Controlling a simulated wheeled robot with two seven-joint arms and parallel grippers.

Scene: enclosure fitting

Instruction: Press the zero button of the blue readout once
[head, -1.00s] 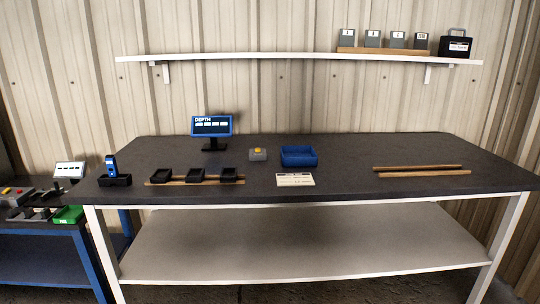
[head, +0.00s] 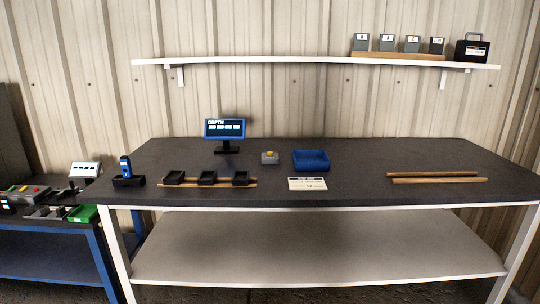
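The blue readout (head: 224,129) stands on a dark foot at the back left of the dark bench, its screen headed "DEPTH" with a row of pale characters too small to read. A small grey box with a yellow button (head: 270,156) sits on the bench to the right of the readout; any label on it is too small to read. A blue hand-held device (head: 125,167) stands upright in a black holder at the bench's left end. Neither of my grippers shows in the head view.
On the bench (head: 350,184) are a blue bin (head: 311,160), a white card (head: 307,184), black trays (head: 207,177) on a wooden strip and two wooden rails (head: 435,175). A shelf (head: 300,61) hangs above. A lower blue table (head: 50,232) with a white display (head: 85,170) stands left.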

